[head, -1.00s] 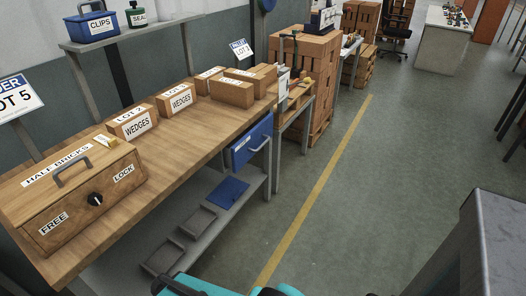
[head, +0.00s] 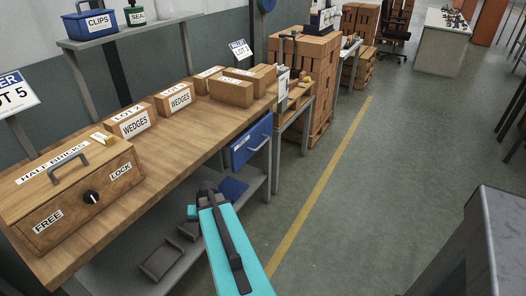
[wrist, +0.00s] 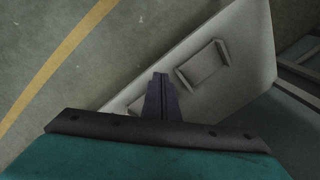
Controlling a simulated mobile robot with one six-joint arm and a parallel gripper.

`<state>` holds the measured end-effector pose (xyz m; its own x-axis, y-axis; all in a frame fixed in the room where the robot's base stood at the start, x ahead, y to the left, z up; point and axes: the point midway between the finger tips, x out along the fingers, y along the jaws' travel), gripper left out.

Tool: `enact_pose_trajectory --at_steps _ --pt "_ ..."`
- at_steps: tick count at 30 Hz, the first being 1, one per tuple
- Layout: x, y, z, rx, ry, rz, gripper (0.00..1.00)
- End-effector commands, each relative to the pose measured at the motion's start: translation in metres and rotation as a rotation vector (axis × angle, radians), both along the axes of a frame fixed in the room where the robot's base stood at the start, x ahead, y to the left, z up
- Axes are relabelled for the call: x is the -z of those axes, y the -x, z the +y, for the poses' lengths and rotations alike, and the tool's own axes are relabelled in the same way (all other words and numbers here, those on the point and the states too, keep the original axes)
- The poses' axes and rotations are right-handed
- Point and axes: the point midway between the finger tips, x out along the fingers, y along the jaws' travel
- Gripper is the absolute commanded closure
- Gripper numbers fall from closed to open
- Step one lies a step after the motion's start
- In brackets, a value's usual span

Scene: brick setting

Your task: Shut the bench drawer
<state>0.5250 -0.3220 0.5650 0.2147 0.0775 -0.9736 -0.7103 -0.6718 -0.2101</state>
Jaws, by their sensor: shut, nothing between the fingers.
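The bench drawer (head: 251,141) has a blue front with a light bar handle and a small label. It hangs under the far right end of the wooden bench top (head: 190,122). Its front lies close to the bench edge; I cannot tell whether it stands out a little. In the wrist view my gripper (wrist: 160,78) is shut and empty, its dark fingers over the grey lower shelf. In the head view my teal arm reaches up in front of the bench, below and left of the drawer, apart from it. The drawer is not visible in the wrist view.
The lower shelf (wrist: 243,55) holds grey trays (head: 160,262) and a blue one (head: 233,189). A wooden HALF BRICKS box (head: 75,195) and WEDGES boxes (head: 134,123) stand on the bench. Open floor (head: 370,190) with a yellow line lies to the right.

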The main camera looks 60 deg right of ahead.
Motion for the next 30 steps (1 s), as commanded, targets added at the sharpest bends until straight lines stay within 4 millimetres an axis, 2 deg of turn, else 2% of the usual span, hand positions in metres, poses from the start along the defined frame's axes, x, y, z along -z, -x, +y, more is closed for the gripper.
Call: enact_pose_trajectory --at_steps 1,5,10,17,21,27,30 --pt "-0.01 -0.001 -0.023 0.039 0.011 -0.025 1.0" --pt "-0.039 0.002 -0.074 0.129 0.037 -0.089 1.0" --pt "-0.08 0.016 -0.141 0.244 0.075 -0.167 1.0" --pt "-0.14 0.051 -0.228 0.397 0.139 -0.271 1.0" --pt "-0.179 0.082 -0.277 0.486 0.182 -0.33 1.0" --pt "-0.227 0.124 -0.329 0.586 0.239 -0.398 1.0" --pt "-0.241 0.138 -0.343 0.614 0.255 -0.418 1.0"
